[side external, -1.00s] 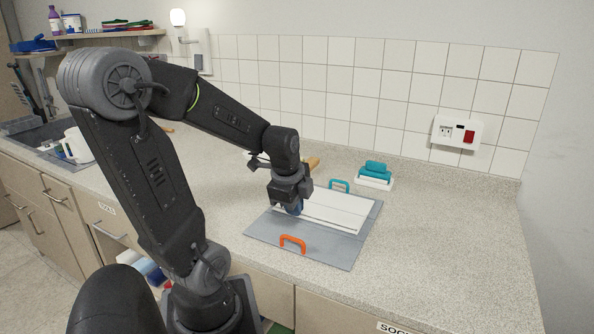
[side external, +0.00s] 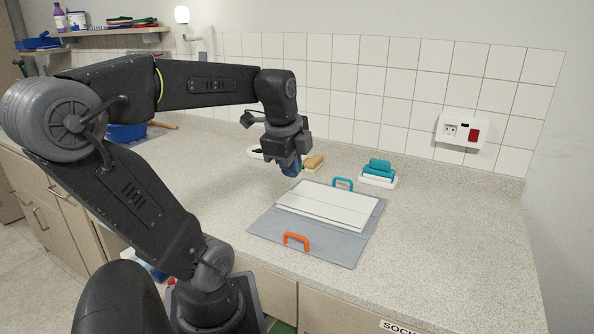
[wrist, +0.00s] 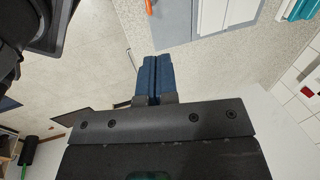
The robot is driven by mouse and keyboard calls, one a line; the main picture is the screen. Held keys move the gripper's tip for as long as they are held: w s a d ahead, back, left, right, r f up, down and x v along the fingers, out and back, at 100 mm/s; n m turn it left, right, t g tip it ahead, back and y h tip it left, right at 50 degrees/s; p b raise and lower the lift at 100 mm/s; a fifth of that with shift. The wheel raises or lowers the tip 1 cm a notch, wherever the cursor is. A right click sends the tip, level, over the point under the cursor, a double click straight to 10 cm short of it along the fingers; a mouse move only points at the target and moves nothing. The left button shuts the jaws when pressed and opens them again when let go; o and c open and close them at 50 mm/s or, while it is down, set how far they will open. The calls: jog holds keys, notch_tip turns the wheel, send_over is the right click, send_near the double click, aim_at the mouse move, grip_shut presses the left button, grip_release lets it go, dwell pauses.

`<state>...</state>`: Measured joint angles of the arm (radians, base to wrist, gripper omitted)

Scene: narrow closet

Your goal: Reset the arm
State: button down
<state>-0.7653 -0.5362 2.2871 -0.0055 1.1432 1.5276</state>
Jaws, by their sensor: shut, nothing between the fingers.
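My gripper (side external: 291,168) is shut and empty, with its blue fingertips pointing down above the counter, behind and to the left of the grey board in the side view. In the wrist view the blue fingers (wrist: 154,75) lie together with nothing between them. My arm is raised with its elbow bent back. The fingers do not appear to touch anything.
A grey board (side external: 270,228) with an orange handle (side external: 296,240), a teal handle (side external: 343,183) and white panels (side external: 335,208) lies on the counter. A teal block on a white tray (side external: 378,182) and a tan-handled brush (side external: 314,162) stand behind. The counter's right side is clear.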

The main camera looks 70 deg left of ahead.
jog(key=d+f+n+t+h, duration=0.2)
jog(key=d+n, duration=0.6)
jog(key=d, duration=0.8)
jog(key=shift+w+d+n+t, duration=0.4)
jog(key=shift+t, duration=0.4)
